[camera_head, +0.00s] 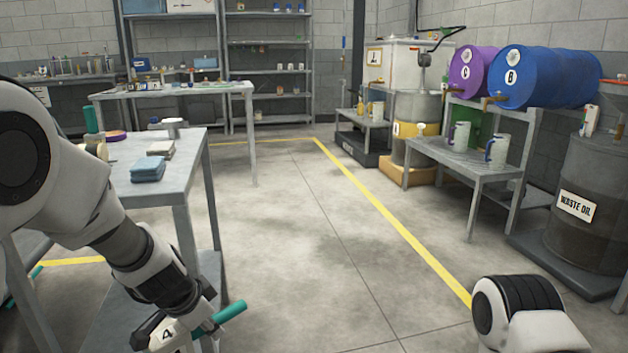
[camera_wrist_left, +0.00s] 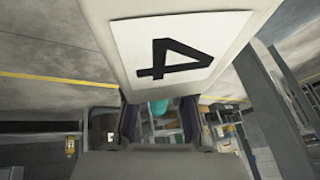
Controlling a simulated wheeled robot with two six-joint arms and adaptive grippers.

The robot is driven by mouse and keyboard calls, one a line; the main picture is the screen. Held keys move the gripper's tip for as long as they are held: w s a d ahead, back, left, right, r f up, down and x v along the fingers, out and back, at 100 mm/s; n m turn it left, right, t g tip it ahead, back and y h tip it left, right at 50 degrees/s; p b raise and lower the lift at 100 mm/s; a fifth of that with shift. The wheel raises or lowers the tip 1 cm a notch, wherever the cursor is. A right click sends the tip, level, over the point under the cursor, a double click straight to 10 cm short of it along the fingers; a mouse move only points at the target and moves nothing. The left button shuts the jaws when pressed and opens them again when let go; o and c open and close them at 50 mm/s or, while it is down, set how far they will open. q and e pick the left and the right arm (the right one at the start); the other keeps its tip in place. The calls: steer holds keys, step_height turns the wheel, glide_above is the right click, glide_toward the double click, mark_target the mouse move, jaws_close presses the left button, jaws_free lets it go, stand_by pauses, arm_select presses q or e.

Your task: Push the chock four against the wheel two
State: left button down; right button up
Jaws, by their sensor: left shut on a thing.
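Chock four (camera_head: 166,335) is a pale wedge-like block with a black 4 on a white label and a teal bar beside it. It hangs at the bottom of the head view, left of centre, partly cut off by the frame. My left gripper (camera_head: 203,322) is shut on it, near the teal bar. In the left wrist view the chock (camera_wrist_left: 175,75) fills the upper middle, with its label facing the camera and the gripper fingers (camera_wrist_left: 160,122) below. My right gripper is out of view; only part of my right arm shows. I cannot make out wheel two.
A grey table (camera_head: 190,165) with cloths stands close beside my left arm. Another teal bar (camera_head: 37,272) shows low at the left. A drum bench (camera_head: 470,165) and a waste oil drum (camera_head: 590,215) stand at the right. The middle floor (camera_head: 300,240) is clear.

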arm_select(q)
steer(key=n+y, duration=0.1)
steer(key=n, duration=0.2)
steer(key=n+y, duration=0.1)
steer(key=n, duration=0.2)
steer(key=shift+s+f+y, duration=0.1)
steer(key=shift+s+y, duration=0.1)
steer(key=shift+y, duration=0.2)
